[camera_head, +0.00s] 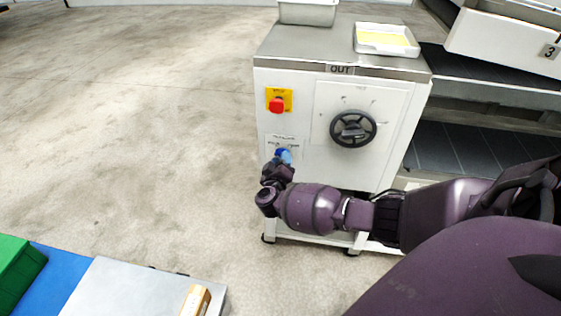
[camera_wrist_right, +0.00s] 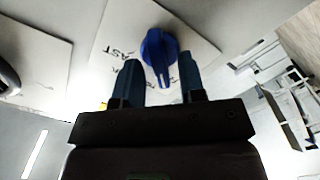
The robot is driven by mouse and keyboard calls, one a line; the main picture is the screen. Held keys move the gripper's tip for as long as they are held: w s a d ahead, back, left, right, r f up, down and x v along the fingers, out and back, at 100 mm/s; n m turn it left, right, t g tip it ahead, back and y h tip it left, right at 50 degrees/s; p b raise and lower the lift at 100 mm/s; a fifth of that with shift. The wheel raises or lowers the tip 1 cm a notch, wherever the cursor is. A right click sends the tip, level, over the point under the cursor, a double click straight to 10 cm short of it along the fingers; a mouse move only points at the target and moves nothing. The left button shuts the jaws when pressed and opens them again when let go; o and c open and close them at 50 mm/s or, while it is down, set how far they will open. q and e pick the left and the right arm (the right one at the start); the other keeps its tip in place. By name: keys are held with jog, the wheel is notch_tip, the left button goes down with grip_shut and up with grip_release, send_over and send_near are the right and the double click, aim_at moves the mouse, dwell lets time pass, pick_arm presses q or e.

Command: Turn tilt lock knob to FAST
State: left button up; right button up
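The tilt lock knob (camera_wrist_right: 159,55) is blue and sits on a white label plate (camera_wrist_right: 115,28) with black lettering; part of the word FAST shows to the left of it in the right wrist view. My right gripper (camera_wrist_right: 160,78) is open, with one finger on each side of the knob's lower part. I cannot tell whether the fingers touch it. In the head view my right gripper (camera_head: 283,160) is at the front panel of the white machine (camera_head: 300,110) and mostly hides the knob. My left gripper is not in view.
A red button on a yellow plate (camera_head: 279,101) is above the knob. A black handwheel (camera_head: 353,129) is to its right. A white tray (camera_head: 387,40) lies on the machine top. Open floor (camera_head: 140,130) is to the left.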

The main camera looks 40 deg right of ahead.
jog(key=c, duration=0.5)
grip_shut()
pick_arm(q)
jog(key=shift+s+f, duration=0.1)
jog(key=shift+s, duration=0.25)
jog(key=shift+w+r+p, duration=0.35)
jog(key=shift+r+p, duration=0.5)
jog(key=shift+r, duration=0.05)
pick_arm(e)
jog(key=shift+s+f+m, duration=0.1)
jog(key=shift+s+m, duration=0.05)
jog(key=shift+m, duration=8.85)
